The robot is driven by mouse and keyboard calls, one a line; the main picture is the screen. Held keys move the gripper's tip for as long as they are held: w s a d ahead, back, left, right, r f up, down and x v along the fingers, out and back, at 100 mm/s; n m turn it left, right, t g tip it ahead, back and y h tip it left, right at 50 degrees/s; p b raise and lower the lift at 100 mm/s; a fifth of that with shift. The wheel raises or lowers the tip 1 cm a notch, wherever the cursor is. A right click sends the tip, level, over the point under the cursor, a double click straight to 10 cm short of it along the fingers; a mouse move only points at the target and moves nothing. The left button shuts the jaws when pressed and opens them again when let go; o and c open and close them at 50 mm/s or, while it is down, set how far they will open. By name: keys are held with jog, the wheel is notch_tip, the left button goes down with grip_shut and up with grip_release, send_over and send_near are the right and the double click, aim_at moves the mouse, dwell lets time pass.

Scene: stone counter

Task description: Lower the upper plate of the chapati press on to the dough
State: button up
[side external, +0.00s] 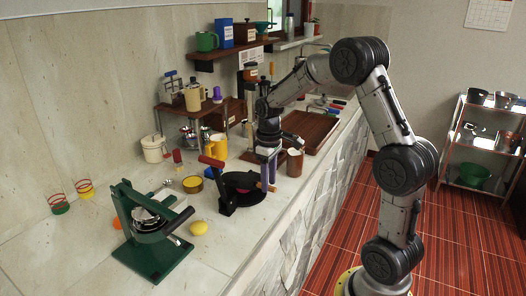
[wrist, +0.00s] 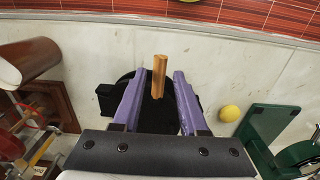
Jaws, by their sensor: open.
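In the side view the purple fingers (side external: 267,172) point down at the right edge of the press. I see no dough, and the upper plate's tilt is unclear.
A green press (side external: 152,232) and a yellow ball-shaped fruit (side external: 199,228) stand left of the black press. A brown cup (side external: 294,162) is close on the right. The counter's front edge is near.

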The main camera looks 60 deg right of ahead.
jog(key=shift+r, duration=1.7)
jog(key=shift+a, duration=0.1)
jog(key=s+a+r+n+t, duration=0.2)
jog(key=s+a+r+t, duration=0.15)
jog(key=a+r, duration=0.7)
jog(key=s+a+f+m+t, duration=0.1)
jog(key=s+a, duration=0.2)
jog(key=s, duration=0.4)
jog(key=s+a+m+t, duration=0.1)
jog(key=s+a, duration=0.2)
jog(key=s, duration=0.5)
jog(key=shift+s+a+f, duration=0.15)
jog(key=shift+s+f, duration=0.1)
jog(key=shift+f, duration=0.15)
